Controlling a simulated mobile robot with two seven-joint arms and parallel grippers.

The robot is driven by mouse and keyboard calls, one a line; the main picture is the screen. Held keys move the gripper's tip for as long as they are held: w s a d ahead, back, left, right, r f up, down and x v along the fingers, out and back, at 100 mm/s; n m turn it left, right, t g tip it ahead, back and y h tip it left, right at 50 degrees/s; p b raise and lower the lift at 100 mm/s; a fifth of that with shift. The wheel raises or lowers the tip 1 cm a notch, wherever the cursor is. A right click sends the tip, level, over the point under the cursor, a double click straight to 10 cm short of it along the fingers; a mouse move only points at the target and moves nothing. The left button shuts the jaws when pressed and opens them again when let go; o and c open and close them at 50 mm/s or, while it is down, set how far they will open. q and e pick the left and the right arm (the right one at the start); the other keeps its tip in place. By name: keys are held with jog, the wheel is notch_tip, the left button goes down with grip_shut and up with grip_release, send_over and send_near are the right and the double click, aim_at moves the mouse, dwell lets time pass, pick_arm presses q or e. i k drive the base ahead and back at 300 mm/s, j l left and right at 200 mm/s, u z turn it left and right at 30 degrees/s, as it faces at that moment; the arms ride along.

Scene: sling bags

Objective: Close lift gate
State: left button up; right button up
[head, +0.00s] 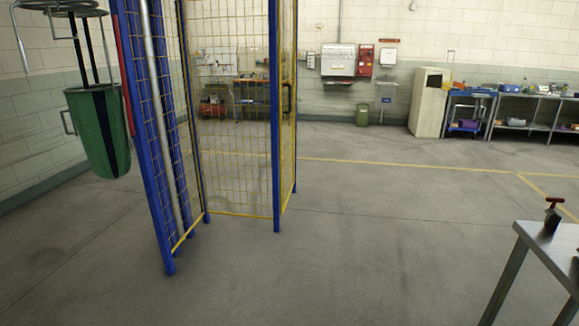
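The lift gate stands left of the middle in the head view, in a tall cage of blue posts and yellow wire mesh. A narrow mesh panel (287,150) with a black handle (287,98) is at the right side of the cage, seen at a steep angle. It looks swung out from the wide mesh panel (235,140), but I cannot tell for sure which panel is the gate. The cage top is cut off. Neither of my grippers is in view.
A green bin (97,130) hangs at the left. A metal table (545,245) with a red-handled tool (553,212) is at the lower right. Workbenches (525,97) and a beige cabinet (428,102) line the back wall. The concrete floor (390,220) in the middle is clear.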

aim_at(279, 16)
jog(key=i+z, duration=0.35)
jog(key=i, duration=1.1)
jog(key=i+l+u, duration=0.1)
jog(key=i, duration=1.3)
jog(key=i+u, duration=0.15)
jog(key=i, duration=0.2)
jog(key=i+l+u, duration=0.1)
jog(key=i, duration=0.25)
